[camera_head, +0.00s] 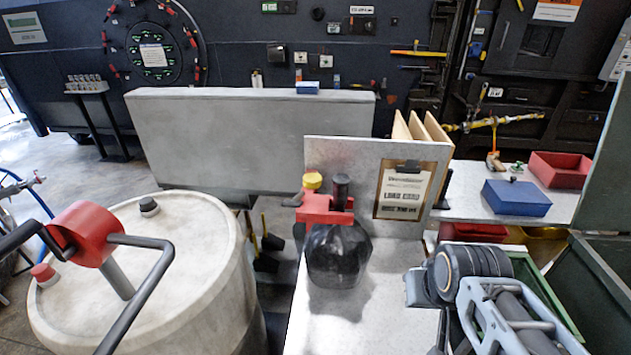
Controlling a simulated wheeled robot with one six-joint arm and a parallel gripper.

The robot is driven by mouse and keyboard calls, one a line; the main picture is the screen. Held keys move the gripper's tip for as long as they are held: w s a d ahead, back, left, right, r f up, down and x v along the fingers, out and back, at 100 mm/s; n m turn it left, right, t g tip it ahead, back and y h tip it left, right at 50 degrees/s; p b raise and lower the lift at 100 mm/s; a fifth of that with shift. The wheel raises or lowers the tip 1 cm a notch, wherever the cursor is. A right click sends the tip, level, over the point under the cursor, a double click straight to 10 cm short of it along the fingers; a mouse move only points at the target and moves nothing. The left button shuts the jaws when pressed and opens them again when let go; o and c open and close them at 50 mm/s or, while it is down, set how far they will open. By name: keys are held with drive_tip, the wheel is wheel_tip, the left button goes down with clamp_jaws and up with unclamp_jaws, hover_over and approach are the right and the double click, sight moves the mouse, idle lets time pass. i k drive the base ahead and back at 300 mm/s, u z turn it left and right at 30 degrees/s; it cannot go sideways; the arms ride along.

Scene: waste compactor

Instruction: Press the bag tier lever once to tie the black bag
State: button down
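The bag tier (326,207) is a red clamp-like device on the near side of the grey upright panel. A yellow knob (312,181) and an upright dark, round-topped post (341,188) stand on it; I cannot tell which is the lever. The black bag (338,255) sits directly below the tier on the light bench top, its neck hidden by the red part. My arm's dark and grey end section (480,285) is at the lower right, apart from the tier and bag. Its fingertips cannot be made out, so the gripper's opening is unclear.
A large pale drum (150,265) with a red-hubbed crank (85,232) stands at left. A clipboard sign (408,190) is on the upright panel right of the tier. Blue (515,198) and red (560,169) boxes are on the right bench. The bench before the bag is clear.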

sight(294, 202)
drive_tip(key=k, duration=0.65)
drive_tip(key=u, duration=0.7)
drive_tip(key=i, duration=0.5)
